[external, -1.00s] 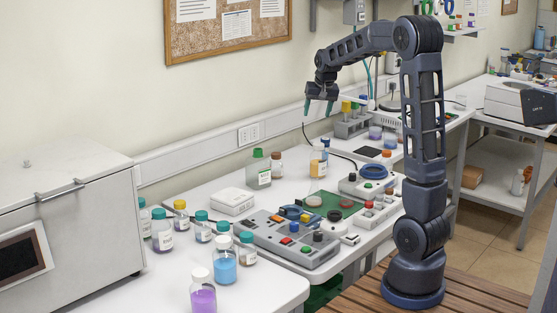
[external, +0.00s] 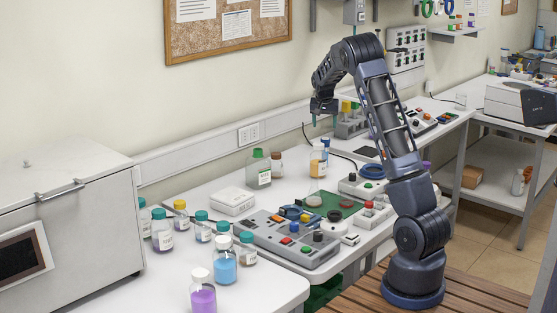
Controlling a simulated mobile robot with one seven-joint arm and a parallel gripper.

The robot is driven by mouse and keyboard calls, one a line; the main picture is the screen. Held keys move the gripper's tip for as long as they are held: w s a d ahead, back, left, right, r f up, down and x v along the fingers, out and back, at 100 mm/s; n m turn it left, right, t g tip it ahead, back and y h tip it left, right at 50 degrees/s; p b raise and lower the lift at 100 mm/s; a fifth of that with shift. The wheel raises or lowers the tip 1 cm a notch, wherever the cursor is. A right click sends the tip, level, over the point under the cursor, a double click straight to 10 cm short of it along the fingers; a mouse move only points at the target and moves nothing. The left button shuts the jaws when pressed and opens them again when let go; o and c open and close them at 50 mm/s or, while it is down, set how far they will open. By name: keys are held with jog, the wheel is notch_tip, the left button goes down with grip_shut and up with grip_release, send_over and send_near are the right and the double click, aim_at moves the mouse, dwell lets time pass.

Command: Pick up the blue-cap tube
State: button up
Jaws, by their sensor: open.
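A small blue-capped container (external: 325,144) stands upright on the white bench, just behind an orange-capped bottle (external: 317,160). It is too small here to tell for sure that it is the blue-cap tube. A grey rack (external: 349,130) with several capped tubes, yellow caps clearest, stands to its right near the wall.
A green-capped bottle (external: 259,168) and a brown bottle (external: 277,165) stand to the left. A black cable (external: 345,157) runs along the back.

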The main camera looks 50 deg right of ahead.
aim_at(325, 139)
jog(key=x, duration=1)
jog(key=shift+d, duration=0.1)
jog(key=c, duration=1.1)
